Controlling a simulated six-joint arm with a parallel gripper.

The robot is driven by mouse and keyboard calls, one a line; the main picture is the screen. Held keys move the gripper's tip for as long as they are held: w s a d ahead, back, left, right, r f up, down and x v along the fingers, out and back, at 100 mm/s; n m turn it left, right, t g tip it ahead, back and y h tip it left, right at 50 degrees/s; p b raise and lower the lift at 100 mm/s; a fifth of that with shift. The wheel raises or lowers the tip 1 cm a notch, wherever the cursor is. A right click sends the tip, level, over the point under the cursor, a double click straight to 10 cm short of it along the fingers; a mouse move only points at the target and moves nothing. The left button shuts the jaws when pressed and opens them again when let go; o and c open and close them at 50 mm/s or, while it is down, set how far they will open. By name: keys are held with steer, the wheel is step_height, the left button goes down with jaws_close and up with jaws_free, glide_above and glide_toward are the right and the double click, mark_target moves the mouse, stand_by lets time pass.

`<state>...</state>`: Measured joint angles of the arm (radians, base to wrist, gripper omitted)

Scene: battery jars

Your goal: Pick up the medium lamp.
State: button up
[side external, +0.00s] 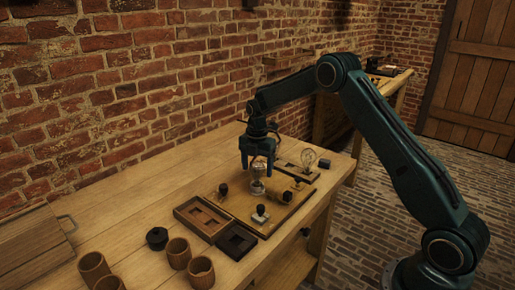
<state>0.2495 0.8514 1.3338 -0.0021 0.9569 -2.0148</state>
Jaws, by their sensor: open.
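My gripper (257,167) points down over the wooden board (236,217) on the bench. Its jaws are open. A small clear glass lamp (258,186) stands upright on the board, directly below and partly between the fingers. I cannot tell whether the fingers touch it. A second clear lamp (309,158), with a rounder bulb, stands at the right, behind the board. From this one view I cannot tell for sure which lamp is the medium one.
Dark knobs stand on the board around the lamp, and a pale-topped piece (261,214) sits at its front. A wooden tray (203,217) and a dark tray (236,242) lie at left front. Several wooden cups (178,252) stand further left. The back left bench is clear.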

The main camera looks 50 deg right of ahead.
steer(key=c, duration=1.2)
steer(key=shift+o, duration=0.2)
steer(key=shift+r, duration=0.1)
step_height(320, 180, up, 20)
